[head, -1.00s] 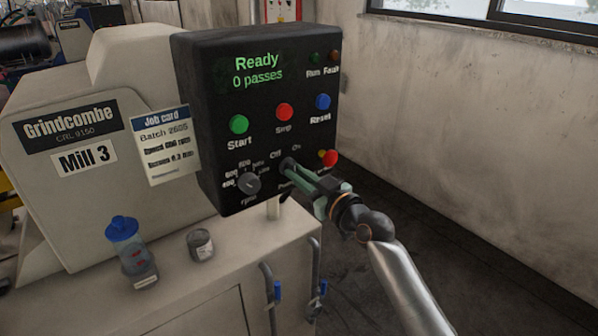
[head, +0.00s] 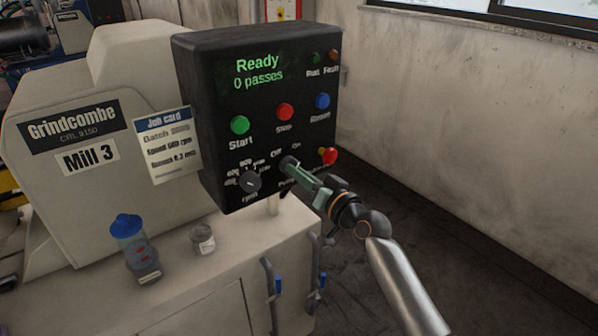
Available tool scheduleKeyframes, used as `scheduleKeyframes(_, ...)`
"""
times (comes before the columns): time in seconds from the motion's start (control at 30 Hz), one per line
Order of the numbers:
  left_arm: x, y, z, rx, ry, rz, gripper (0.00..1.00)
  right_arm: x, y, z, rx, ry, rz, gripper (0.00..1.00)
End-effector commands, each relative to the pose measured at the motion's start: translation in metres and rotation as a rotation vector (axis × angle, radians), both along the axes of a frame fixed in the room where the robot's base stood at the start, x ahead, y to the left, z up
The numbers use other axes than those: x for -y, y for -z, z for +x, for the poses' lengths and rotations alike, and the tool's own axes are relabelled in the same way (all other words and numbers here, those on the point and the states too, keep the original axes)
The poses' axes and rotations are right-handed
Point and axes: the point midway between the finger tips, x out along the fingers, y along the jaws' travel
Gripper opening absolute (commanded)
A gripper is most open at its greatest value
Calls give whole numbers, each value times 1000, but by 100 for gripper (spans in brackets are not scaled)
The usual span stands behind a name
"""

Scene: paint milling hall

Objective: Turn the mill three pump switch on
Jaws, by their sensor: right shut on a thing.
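The pump switch (head: 288,163) is a small dark knob low on the black control panel (head: 208,130) of Mill 3, below "Off" and "On" labels. My right gripper (head: 294,169) is shut on the knob, its greenish fingers reaching in from the lower right. The fingers hide part of the knob and the label below it, so I cannot tell which way the switch points. The panel display (head: 257,73) reads "Ready" and "0 passes". My left gripper is out of view.
Close to my right gripper are the red emergency button (head: 329,156) and the rpm knob (head: 250,182). Start (head: 239,125), Stop (head: 285,111) and Reset (head: 322,101) buttons sit above. A blue-lidded jar (head: 128,228) and a small can (head: 202,239) stand on the mill's base.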

Motion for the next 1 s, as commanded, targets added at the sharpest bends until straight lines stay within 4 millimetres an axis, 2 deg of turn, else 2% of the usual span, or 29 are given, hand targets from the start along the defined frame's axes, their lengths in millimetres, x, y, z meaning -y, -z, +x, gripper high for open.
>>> scheduleKeyframes(0.47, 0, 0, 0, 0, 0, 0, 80, 0, 2, 0, -14, -1, 14, 0)
scheduleKeyframes(0.5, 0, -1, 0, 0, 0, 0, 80, 0, 2, 0, -14, -1, 14, 17)
scheduleKeyframes(0.73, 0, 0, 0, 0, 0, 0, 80, 0, 1, 0, -11, -1, 13, 43)
scheduleKeyframes(1.0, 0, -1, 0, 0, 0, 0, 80, 0, 0, 0, -10, -1, 12, 45)
